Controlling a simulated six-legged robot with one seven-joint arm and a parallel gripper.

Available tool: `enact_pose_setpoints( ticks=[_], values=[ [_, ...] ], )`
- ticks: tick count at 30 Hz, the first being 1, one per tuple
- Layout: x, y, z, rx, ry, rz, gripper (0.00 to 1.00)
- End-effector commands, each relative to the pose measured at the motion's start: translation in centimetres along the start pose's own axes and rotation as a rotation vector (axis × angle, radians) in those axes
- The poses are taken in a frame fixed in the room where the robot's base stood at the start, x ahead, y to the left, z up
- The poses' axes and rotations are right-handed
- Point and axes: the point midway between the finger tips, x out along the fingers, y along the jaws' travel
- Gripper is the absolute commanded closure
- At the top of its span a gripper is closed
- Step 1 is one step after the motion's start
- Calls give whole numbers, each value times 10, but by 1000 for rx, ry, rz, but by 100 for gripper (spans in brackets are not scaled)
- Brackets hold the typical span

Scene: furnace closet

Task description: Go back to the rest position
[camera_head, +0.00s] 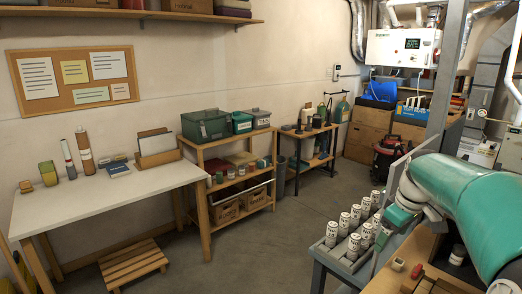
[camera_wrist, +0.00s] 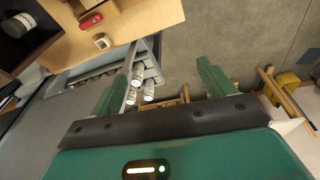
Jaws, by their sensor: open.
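My gripper (camera_wrist: 163,92) shows in the wrist view with its two green fingers spread wide apart. It is open, and nothing sits between the fingertips. Beyond the fingers are white cans (camera_wrist: 149,90) on a grey-blue rack, and bare floor. In the head view my teal arm reaches in from the right edge, and its far end is close to the rack of white cans (camera_head: 343,245). The fingertips are not clear in the head view.
A wooden bench with a red item (camera_head: 416,271) and a dark jar (camera_head: 457,255) lies below my arm. The grey rack (camera_head: 321,255) stands beside it. A white table (camera_head: 95,204), a wooden shelf (camera_head: 205,215) and a step stool (camera_head: 132,263) stand left. The middle floor is clear.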

Motion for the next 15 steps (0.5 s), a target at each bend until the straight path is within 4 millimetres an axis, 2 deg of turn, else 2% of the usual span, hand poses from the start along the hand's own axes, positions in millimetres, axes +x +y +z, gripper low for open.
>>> enact_pose_setpoints(
  ticks=[1, 6, 11, 15],
  values=[
    [-8, -25, -5, 12, -8, 24, 18],
    [-26, -96, -4, 102, -4, 95, 18],
    [-38, -156, 11, 195, 35, 146, 18],
    [-42, -204, 32, 282, 95, 167, 18]
  ],
)
